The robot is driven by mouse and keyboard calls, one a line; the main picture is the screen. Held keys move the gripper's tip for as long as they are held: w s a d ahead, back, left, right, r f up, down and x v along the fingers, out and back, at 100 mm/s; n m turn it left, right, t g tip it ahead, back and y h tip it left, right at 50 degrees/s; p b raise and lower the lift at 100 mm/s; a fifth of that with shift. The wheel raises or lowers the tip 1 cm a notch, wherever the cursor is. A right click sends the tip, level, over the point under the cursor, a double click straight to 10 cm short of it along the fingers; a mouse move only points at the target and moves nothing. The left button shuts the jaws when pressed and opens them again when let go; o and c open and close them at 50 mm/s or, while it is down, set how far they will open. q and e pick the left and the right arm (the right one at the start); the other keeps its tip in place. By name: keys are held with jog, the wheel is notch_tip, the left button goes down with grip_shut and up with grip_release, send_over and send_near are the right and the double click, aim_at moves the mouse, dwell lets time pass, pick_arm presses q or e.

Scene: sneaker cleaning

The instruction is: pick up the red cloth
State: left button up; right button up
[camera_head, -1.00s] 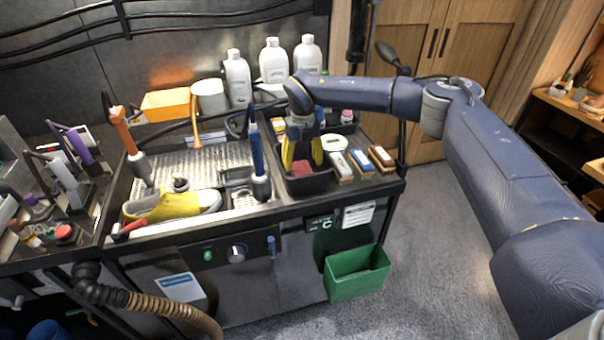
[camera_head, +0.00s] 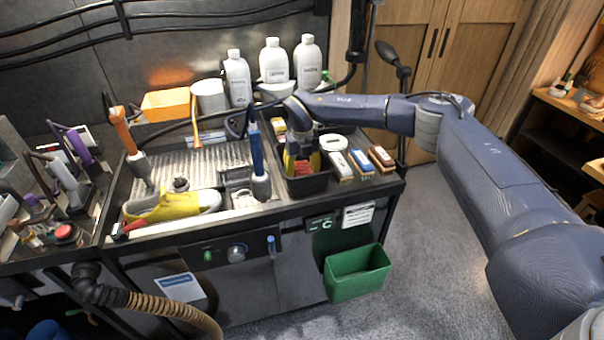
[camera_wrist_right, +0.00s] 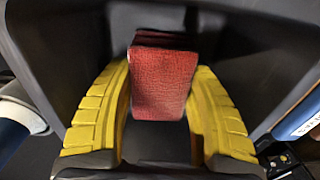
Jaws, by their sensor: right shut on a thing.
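The red cloth (camera_wrist_right: 161,82) is a folded textured block between the two yellow fingers of my right gripper (camera_wrist_right: 161,95) in the right wrist view. The fingers press on its two sides. In the head view my right gripper (camera_head: 302,165) points down into the black bin (camera_head: 306,187) at the counter's right part. A bit of the red cloth (camera_head: 304,168) shows between the fingers there. Whether the cloth touches the bin floor cannot be told. My left gripper is not in view.
Several brushes (camera_head: 361,161) lie right of the bin. A blue-handled tool (camera_head: 256,150) stands close on its left. White bottles (camera_head: 273,62) stand behind. A yellow sneaker (camera_head: 172,206) lies on the left tray. A green bin (camera_head: 357,275) is below the counter.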

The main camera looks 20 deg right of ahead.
aim_at(302, 169)
jog(key=shift+c, duration=0.6)
jog(key=shift+r, duration=0.1)
notch_tip(302, 169, up, 20)
dwell(0.4)
jog(key=o, duration=0.6)
jog(key=c, duration=0.5)
